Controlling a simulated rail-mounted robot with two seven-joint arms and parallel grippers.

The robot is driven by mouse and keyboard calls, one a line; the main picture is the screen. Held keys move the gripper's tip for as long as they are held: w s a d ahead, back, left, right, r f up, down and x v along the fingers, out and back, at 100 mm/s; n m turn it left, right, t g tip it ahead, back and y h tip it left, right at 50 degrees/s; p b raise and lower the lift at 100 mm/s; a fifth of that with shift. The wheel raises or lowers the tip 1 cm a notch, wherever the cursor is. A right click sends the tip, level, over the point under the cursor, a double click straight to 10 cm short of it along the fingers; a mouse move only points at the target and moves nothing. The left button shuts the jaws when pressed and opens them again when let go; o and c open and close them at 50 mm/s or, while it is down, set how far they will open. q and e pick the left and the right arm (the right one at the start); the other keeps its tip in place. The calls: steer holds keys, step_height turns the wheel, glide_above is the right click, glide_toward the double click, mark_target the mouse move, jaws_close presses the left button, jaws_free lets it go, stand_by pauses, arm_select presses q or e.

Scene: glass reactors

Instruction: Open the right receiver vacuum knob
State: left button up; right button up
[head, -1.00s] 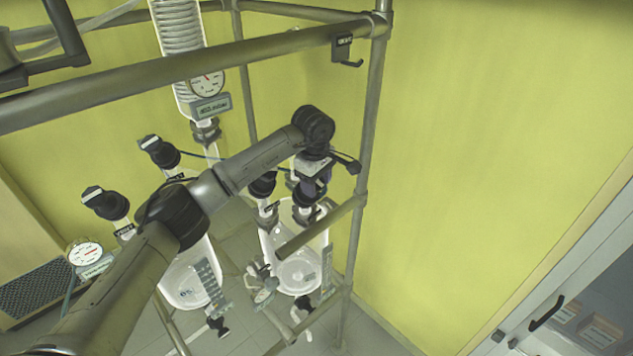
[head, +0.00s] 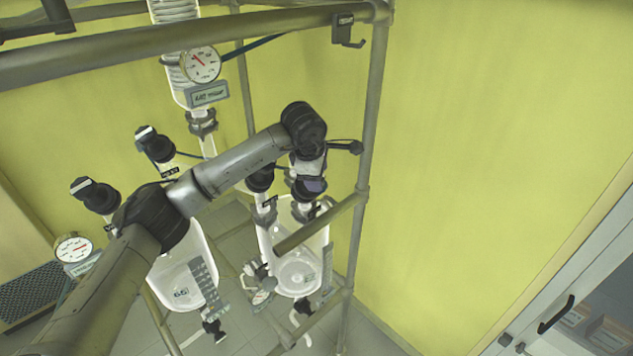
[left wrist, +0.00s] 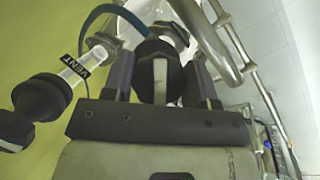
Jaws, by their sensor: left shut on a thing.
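The right receiver is a clear glass vessel (head: 300,245) low inside the frame. My left arm reaches over to its top, and my left gripper (left wrist: 160,82) points down there. In the left wrist view its two fingers stand on either side of a black knob (left wrist: 154,58) with a white stripe, and are shut on it. No label shows on this knob. A second black knob (left wrist: 40,97) with a VENT tag (left wrist: 84,70) is beside it, apart from the fingers. In the head view the held knob is mostly hidden. My right gripper is not in view.
Metal frame tubes (head: 367,120) stand close right of the gripper. The left receiver (head: 185,275) and its black knobs (head: 97,195) are to the left. A dial gauge (head: 201,65) hangs above. A blue-green hose (left wrist: 100,17) passes near the held knob.

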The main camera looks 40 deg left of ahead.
arm_select(q)
steer(key=shift+n+t+y+b, duration=0.5)
steer(key=shift+n+t+b, duration=0.2)
steer(key=shift+n+b, duration=0.65)
steer(key=shift+n, duration=0.25)
steer(key=o, duration=0.9)
steer(key=shift+r, duration=0.1)
steer(key=b+v, duration=0.2)
steer(key=v, duration=1.1)
steer(key=shift+s+r, duration=0.15)
steer(key=shift+r, duration=0.15)
